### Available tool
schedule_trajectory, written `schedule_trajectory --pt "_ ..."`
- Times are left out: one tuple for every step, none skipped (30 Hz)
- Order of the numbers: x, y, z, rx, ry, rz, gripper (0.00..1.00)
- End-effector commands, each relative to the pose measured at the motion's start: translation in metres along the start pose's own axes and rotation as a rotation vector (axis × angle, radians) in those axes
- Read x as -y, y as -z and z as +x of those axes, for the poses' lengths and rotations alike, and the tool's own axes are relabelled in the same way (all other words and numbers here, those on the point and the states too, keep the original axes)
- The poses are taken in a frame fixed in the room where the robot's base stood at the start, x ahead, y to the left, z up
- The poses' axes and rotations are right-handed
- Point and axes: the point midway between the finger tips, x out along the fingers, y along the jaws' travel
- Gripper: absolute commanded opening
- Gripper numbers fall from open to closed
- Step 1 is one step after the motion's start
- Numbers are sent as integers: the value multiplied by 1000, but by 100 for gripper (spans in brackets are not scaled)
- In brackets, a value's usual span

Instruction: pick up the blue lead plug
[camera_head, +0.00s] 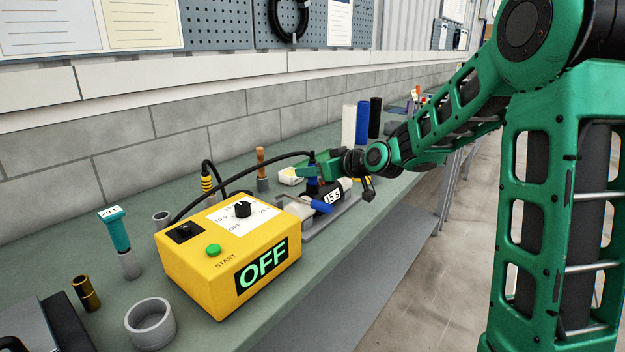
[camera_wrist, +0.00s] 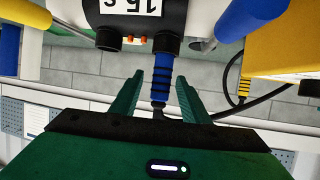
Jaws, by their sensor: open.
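The blue lead plug (camera_wrist: 158,82) is a ridged blue cylinder between the two green fingers of my gripper (camera_wrist: 160,96) in the wrist view. A gap shows on each side of it, so the fingers are open around it. Its upper end in that view meets a socket on the black unit (camera_wrist: 134,24) marked 15 s. A dark lead leaves its other end toward my palm. In the head view my gripper (camera_head: 308,172) is at the black unit (camera_head: 335,193), and the plug (camera_head: 312,186) is partly hidden.
A yellow box (camera_head: 210,262) showing OFF stands left of the unit, with a yellow-banded plug (camera_head: 207,183) behind it. Black cable arcs over to my gripper. White, blue (camera_head: 362,125) and black cylinders stand behind. A grey ring (camera_head: 150,324) is at the front.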

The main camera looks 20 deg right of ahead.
Motion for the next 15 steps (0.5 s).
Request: schedule_trajectory --pt "0 0 1 0 0 0 42" --pt "0 0 1 0 0 0 42" --pt "0 0 1 0 0 0 42" --pt "0 0 1 0 0 0 42" --pt "0 0 1 0 0 0 42" --pt "0 0 1 0 0 1 42" --pt "0 0 1 0 0 1 39" --pt "0 0 1 0 0 1 32" --pt "0 0 1 0 0 1 23" --pt "0 0 1 0 0 1 15" --pt "0 0 1 0 0 1 8" --pt "0 0 1 1 -1 1 0" --pt "0 0 1 1 -1 1 0" --pt "0 0 1 1 -1 1 0" --pt "0 0 1 0 -1 0 0"
